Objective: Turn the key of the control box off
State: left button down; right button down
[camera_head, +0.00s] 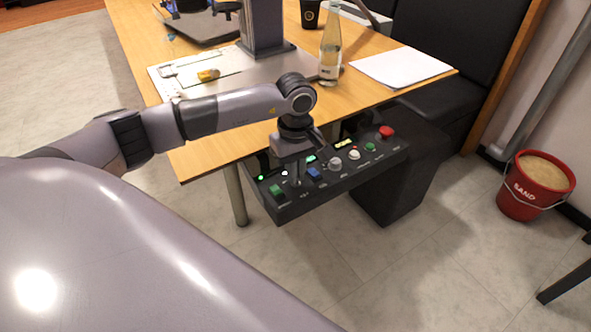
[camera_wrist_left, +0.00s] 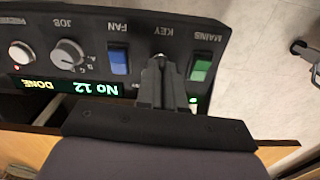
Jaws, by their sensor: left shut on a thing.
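The black control box (camera_head: 345,186) hangs at the table's near edge, with a row of switches and lit displays. My left gripper (camera_head: 297,182) reaches down to its panel from above. In the left wrist view, the fingers (camera_wrist_left: 161,72) are shut on the key (camera_wrist_left: 158,62) at the KEY label, between the green MAINS switch (camera_wrist_left: 200,69) and the blue FAN switch (camera_wrist_left: 119,62). The fingers hide most of the key, so its turn angle is unclear. A green display (camera_wrist_left: 66,87) reads "No 12" and "DONE". My right gripper is not in view.
The wooden table (camera_head: 220,148) carries the laser marker's column (camera_head: 262,25), a glass bottle (camera_head: 330,50), paper (camera_head: 400,66) and a dark cup (camera_head: 310,13). A red emergency button (camera_head: 387,131) sits at the box's right end. A red sand bucket (camera_head: 530,200) stands on the floor at right.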

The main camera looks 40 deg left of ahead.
pick_arm(q)
jog(key=n, duration=0.5)
jog(key=shift+n, duration=0.3)
jog(key=shift+n+p, duration=0.4)
jog(key=shift+n, duration=1.7)
jog(key=c, duration=1.3)
grip_release()
jog(key=shift+o, duration=0.2)
notch_tip(320, 180, up, 7)
jog(key=shift+r+p, duration=0.1)
jog(key=shift+p, duration=0.2)
